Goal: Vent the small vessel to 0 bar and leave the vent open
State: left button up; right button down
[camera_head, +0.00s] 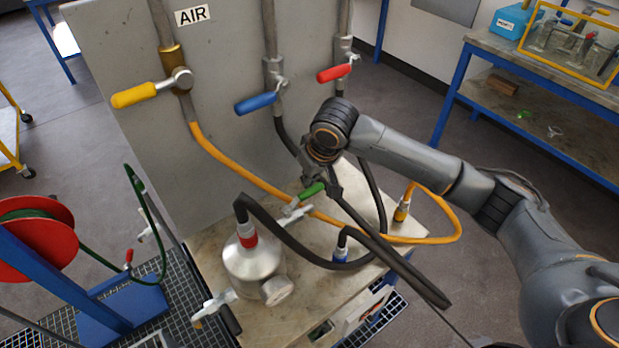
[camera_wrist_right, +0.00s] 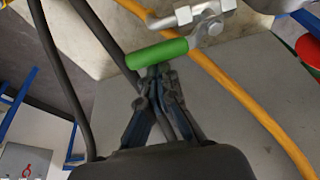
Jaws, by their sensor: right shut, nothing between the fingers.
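The small metal vessel (camera_head: 252,262), with a red-collared hose on top and a round gauge (camera_head: 277,290) at its front, stands on the bench. The gauge face cannot be read. A valve with a green handle (camera_head: 312,190) sits behind and right of the vessel; the handle also shows in the right wrist view (camera_wrist_right: 157,53). My right gripper (camera_head: 324,180) is shut and empty, its fingertips (camera_wrist_right: 158,74) against or very close to the green handle's side. Whether they touch is unclear. Another valve (camera_head: 214,304) sits at the vessel's lower left. My left gripper is out of view.
Yellow (camera_head: 135,95), blue (camera_head: 256,103) and red (camera_head: 334,73) valve handles are on the upright panel (camera_head: 225,150). Black hoses (camera_head: 300,240) and an orange hose (camera_head: 240,168) cross the bench around my right gripper. A red hose reel (camera_head: 35,240) stands left.

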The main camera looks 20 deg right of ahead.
jog(key=v, duration=1.1)
jog(key=s+a+f+n+y, duration=0.1)
jog(key=s+a+f, duration=0.2)
jog(key=s+f, duration=0.25)
jog(key=s+a+f+y, duration=0.1)
jog(key=s+a+f, duration=0.25)
jog(key=f, duration=0.35)
jog(key=s+d+f+m+h, duration=0.1)
jog(key=s+d+f, duration=0.35)
jog(key=s, duration=0.45)
jog(key=s+d+f+m+h, duration=0.2)
jog(key=s+d+f, duration=0.2)
jog(key=s+d, duration=0.3)
jog(key=s+a+f+g+b, duration=0.1)
jog(key=s+f+g+b, duration=0.15)
jog(key=f, duration=2.65)
jog(key=s+d+f, duration=0.3)
jog(key=s+f, duration=1.4)
jog(key=shift+s+n+b, duration=0.2)
jog(key=shift+n+b, duration=0.2)
